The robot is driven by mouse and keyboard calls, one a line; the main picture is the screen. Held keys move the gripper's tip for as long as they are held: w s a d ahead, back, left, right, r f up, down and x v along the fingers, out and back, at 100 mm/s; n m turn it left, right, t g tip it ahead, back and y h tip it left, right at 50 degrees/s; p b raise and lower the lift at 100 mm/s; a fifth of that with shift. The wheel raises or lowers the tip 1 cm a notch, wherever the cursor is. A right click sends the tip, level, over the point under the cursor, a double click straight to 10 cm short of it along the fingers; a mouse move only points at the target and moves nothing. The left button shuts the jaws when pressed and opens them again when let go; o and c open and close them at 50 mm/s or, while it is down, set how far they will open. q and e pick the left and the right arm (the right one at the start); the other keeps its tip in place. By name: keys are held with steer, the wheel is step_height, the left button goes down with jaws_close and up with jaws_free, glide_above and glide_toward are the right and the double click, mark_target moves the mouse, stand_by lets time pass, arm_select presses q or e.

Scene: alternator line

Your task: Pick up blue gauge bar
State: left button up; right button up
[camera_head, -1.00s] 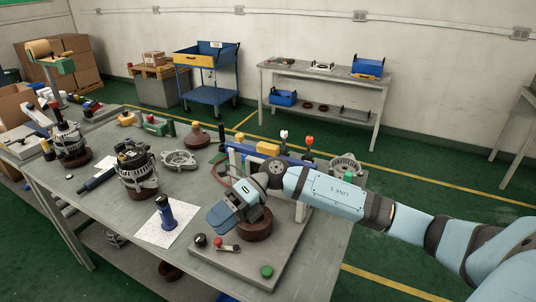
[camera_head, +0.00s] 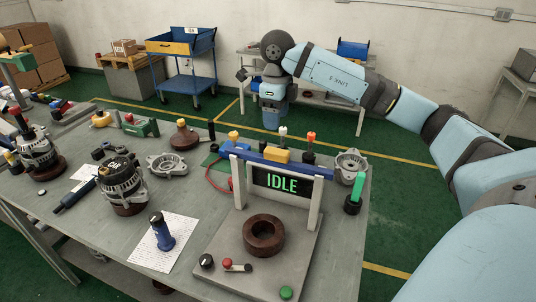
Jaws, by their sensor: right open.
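A short blue upright piece with a dark top (camera_head: 161,231) stands on a printed white sheet (camera_head: 147,258) at the front of the grey table (camera_head: 105,240). I cannot tell for sure which of these is the gauge bar. My right gripper (camera_head: 271,122) is raised beyond the table's far edge, pointing down, far from both. It is open and holds nothing that I can see; its fingers are hard to make out. My left gripper is out of view.
A brown ring (camera_head: 264,236) rests on the stand's plate (camera_head: 228,283), before a display (camera_head: 281,184) reading IDLE. A green post (camera_head: 355,190) stands at the right edge. Alternators (camera_head: 122,187) and a dark tool (camera_head: 74,195) lie left.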

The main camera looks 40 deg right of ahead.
mark_target(277, 150)
steer(key=f, duration=0.2)
steer(key=f+p, duration=0.1)
steer(key=f, duration=0.4)
steer(key=shift+s, duration=0.3)
steer(key=shift+f+p, duration=0.45)
steer(key=shift+f, duration=0.1)
step_height(277, 150, down, 4)
steer(key=shift+r+p, duration=0.15)
steer(key=shift+p, duration=0.65)
steer(key=shift+f, duration=0.5)
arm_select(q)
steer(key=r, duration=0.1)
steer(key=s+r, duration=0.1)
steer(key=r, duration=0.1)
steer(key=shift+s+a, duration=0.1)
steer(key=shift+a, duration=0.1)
arm_select(e)
steer(key=c, duration=1.1)
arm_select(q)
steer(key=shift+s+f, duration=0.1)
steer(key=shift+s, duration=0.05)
arm_select(e)
steer(key=shift+r, duration=0.1)
jaws_close()
